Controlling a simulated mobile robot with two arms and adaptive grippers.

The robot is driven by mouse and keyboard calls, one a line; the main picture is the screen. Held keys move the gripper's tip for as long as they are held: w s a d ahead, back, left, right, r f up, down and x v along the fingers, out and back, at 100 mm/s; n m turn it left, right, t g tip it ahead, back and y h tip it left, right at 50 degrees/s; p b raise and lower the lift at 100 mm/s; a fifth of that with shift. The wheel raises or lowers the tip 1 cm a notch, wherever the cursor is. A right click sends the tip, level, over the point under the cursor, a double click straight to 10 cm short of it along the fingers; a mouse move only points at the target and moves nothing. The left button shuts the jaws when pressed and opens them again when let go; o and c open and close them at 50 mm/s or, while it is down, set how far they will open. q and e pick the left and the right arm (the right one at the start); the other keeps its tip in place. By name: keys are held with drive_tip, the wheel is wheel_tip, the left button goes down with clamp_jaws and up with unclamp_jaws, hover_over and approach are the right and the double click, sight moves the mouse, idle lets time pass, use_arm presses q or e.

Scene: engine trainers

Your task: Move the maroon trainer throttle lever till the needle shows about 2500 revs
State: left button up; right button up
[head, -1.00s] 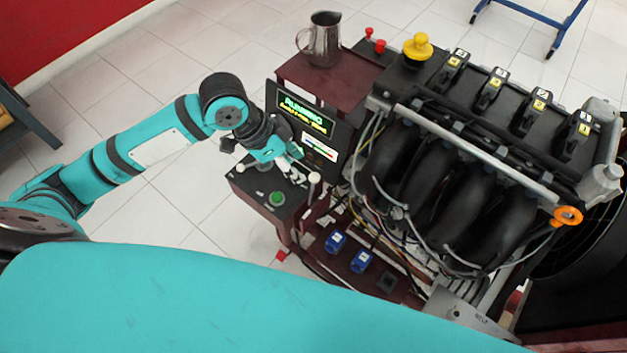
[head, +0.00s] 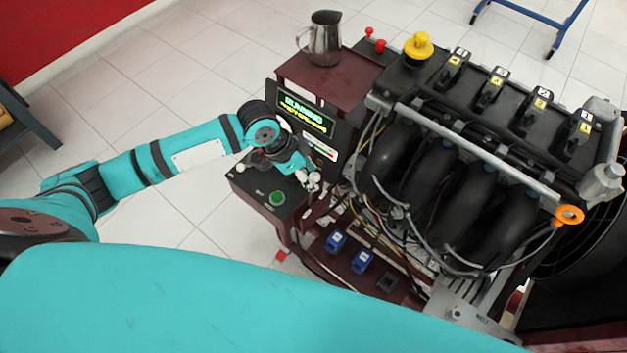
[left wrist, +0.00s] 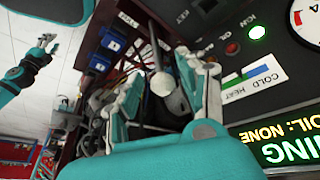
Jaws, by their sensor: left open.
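The maroon trainer (head: 325,84) stands at centre right in the head view. Its throttle lever has a pale round knob (left wrist: 162,84) on a thin grey stem, seen in the left wrist view. My left gripper (head: 309,181) is at the lever above the black control box. Its fingers (left wrist: 162,92) are open on either side of the knob, with gaps visible.
A lit green display (head: 305,113) sits behind the gripper. A green button (head: 277,198) is on the control box (head: 262,187). A metal jug (head: 324,38) stands on top. The black engine (head: 450,170) with hoses and wires is close on the right. Open floor lies left.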

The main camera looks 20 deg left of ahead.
use_arm(q)
drive_tip(key=shift+x, duration=1.85)
clamp_jaws()
